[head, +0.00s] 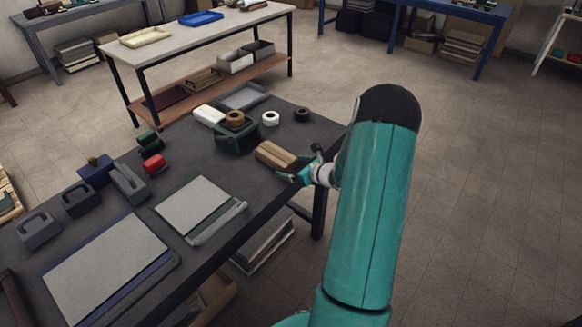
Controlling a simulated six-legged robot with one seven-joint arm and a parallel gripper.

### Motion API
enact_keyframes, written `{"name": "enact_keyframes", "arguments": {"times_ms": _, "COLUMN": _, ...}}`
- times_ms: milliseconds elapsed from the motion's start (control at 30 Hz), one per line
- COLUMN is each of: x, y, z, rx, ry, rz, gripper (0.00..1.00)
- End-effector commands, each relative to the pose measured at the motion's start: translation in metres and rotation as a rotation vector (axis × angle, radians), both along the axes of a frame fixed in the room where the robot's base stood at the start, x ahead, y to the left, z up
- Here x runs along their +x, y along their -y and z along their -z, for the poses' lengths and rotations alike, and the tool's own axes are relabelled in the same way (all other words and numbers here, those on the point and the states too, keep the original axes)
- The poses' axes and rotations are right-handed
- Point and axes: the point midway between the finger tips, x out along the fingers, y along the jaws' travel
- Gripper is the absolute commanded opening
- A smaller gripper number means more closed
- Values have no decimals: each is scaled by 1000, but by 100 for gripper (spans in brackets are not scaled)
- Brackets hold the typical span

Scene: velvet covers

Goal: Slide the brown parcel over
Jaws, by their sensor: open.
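The brown parcel (274,156) lies on the dark table near its right edge in the head view. It is a small tan block with a lighter band along it. My gripper (296,172) is at the parcel's right end, low over the table edge, with its jaws open. From this view I cannot tell whether the fingers touch the parcel. My teal arm hides part of the floor to the right of the table.
A dark green tape holder (236,138) with a brown roll stands just left of the parcel. A white roll (270,118) and a dark roll (302,114) lie behind it. A paper trimmer (195,205) lies in front. Bare tabletop (325,128) shows at the far right corner.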

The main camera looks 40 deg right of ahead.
Motion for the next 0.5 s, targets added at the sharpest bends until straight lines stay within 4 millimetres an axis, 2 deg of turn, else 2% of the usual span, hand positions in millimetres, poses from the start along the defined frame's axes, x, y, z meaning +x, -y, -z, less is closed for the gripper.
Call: {"name": "enact_keyframes", "arguments": {"times_ms": 500, "x": -97, "y": 13, "z": -41, "rx": 0, "ry": 0, "rz": 3, "gripper": 89}}
